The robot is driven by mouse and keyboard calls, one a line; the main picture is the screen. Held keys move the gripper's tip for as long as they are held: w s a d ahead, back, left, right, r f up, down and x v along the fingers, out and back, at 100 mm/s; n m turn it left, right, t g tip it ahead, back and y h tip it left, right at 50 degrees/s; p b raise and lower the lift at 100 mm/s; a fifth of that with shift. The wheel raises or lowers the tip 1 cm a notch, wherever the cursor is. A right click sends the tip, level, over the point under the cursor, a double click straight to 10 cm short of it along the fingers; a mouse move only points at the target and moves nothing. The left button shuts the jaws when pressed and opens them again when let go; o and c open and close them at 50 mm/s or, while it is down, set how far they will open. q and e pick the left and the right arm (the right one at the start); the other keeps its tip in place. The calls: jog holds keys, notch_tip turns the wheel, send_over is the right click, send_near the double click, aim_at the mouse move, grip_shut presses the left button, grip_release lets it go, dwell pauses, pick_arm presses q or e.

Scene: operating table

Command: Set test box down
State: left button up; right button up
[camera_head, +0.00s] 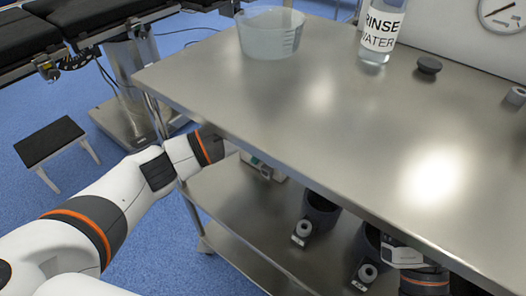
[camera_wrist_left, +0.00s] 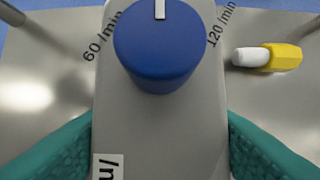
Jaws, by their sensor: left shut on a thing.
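The test box (camera_wrist_left: 160,130) is a grey box with a large blue knob (camera_wrist_left: 160,45) and the markings 60/min and 120/min. It fills the middle of the left wrist view. The teal fingers of my left gripper (camera_wrist_left: 160,150) are on both its sides, shut on it. In the head view my left arm reaches under the tabletop edge toward the lower shelf (camera_head: 240,200), and the tabletop largely hides the gripper there. I cannot tell whether the box touches the shelf.
A yellow and white object (camera_wrist_left: 268,57) lies right of the box in the left wrist view. The steel tabletop (camera_head: 300,120) carries a clear tub (camera_head: 270,38), a rinse water bottle (camera_head: 381,30) and a dark cap (camera_head: 429,64). Dark cylindrical items (camera_head: 320,208) show below its edge.

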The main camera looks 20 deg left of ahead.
pick_arm(q)
jog(key=shift+f, duration=0.15)
jog(key=o, duration=1.2)
